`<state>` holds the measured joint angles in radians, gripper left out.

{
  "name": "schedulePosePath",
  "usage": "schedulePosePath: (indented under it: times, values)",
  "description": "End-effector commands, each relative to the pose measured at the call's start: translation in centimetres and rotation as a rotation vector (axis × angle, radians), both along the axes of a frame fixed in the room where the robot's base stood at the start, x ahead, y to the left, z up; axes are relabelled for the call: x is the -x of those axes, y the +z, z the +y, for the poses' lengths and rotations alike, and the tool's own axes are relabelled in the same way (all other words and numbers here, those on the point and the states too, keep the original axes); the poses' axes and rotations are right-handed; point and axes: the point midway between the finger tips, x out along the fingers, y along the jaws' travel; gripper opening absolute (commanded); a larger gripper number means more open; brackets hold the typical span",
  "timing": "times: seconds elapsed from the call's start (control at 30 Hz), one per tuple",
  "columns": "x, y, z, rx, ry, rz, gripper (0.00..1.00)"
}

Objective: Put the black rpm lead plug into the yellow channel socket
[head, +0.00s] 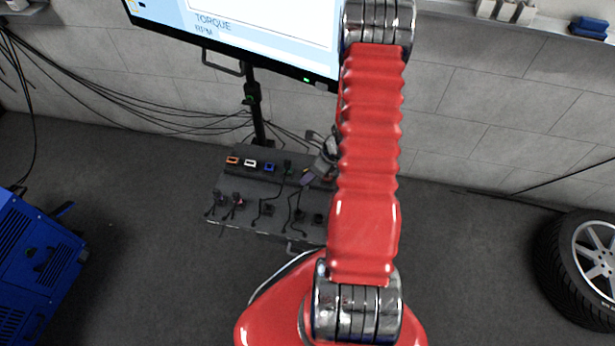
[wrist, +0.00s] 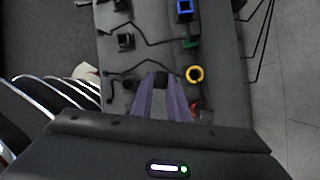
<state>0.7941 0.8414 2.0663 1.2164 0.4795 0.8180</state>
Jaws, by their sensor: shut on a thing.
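My gripper (wrist: 161,86) shows in the wrist view with its two purple fingers shut on a small black plug (wrist: 161,77). The fingers hide most of the plug, and I cannot tell whether it touches the panel. The yellow socket (wrist: 195,74), a round ring with a dark opening, is just right of the fingertips. The plug is beside it and apart from it. In the head view my gripper (head: 306,179) is over the right part of the dark box. I cannot make out the plug or the yellow socket there.
The dark box (head: 234,186) carries orange (head: 232,160), white (head: 250,162), blue (head: 269,167) and green (head: 288,170) sockets. A red part (wrist: 204,115) lies close right of my fingers. Other black plugs (wrist: 125,41) with leads sit in a row to the left.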

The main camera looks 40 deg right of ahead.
Motion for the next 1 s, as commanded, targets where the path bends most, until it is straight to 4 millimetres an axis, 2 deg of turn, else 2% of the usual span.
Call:
schedulePosePath:
  times: [0.2, 0.57, 1.0]
  values:
    - [-0.8, 0.0, 0.5, 0.001, 0.004, -0.001, 0.00]
    - [-0.9, 0.0, 0.6, 0.002, 0.002, -0.001, 0.00]
    - [-1.9, 0.1, -0.7, 0.003, 0.001, -0.004, 0.00]
